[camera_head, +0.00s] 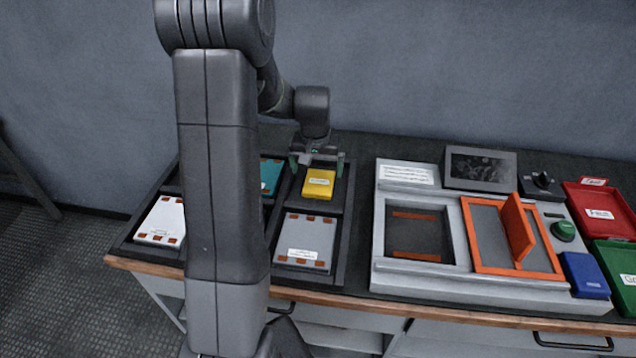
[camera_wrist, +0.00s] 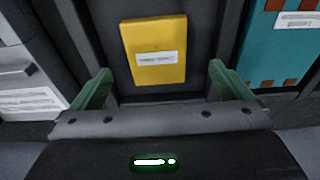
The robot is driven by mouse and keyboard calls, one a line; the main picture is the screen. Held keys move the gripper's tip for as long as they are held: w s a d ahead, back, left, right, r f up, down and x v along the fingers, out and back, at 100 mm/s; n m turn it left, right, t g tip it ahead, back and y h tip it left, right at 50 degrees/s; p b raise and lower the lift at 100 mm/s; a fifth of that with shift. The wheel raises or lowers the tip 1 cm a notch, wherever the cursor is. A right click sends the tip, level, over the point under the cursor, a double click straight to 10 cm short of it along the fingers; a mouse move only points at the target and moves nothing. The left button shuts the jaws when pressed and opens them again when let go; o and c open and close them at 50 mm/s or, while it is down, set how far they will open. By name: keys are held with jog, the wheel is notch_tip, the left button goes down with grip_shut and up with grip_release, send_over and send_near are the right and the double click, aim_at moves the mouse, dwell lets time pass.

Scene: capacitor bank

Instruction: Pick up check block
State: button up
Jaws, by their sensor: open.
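A yellow block (camera_head: 319,184) with a white label lies in the back right compartment of the dark tray (camera_head: 344,222); the label is too small to read. It also shows in the wrist view (camera_wrist: 152,75), flat and centred ahead of the fingers. My gripper (camera_head: 316,162) is open, at the back side of the yellow block and apparently above it. In the wrist view its two green fingers (camera_wrist: 160,80) stand apart, wider than the block, with nothing between them. I cannot tell which block the label names as the check block.
The tray also holds a teal block (camera_head: 271,176), a white block (camera_head: 162,220) and a grey block (camera_head: 304,241). Right of it stands a grey test station (camera_head: 420,276) with a raised orange lid (camera_head: 517,228), a blue block (camera_head: 584,275), a red bin (camera_head: 598,213) and a green bin (camera_head: 615,262).

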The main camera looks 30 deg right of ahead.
aim_at(319, 182)
jog(key=shift+s+d+f, duration=0.1)
jog(key=shift+f, duration=0.2)
jog(key=shift+w+d+f+p, duration=0.1)
jog(key=shift+d+f, duration=0.05)
jog(key=shift+f, duration=0.6)
jog(key=shift+w+d+f+p, duration=0.1)
jog(key=shift+w+f+p, duration=0.05)
jog(key=shift+f, duration=0.6)
jog(key=shift+w+d+f+p, duration=0.1)
jog(key=shift+d+f, duration=0.05)
jog(key=shift+f, duration=0.6)
jog(key=shift+c, duration=0.2)
jog(key=shift+r, duration=0.1)
jog(key=c, duration=1.3)
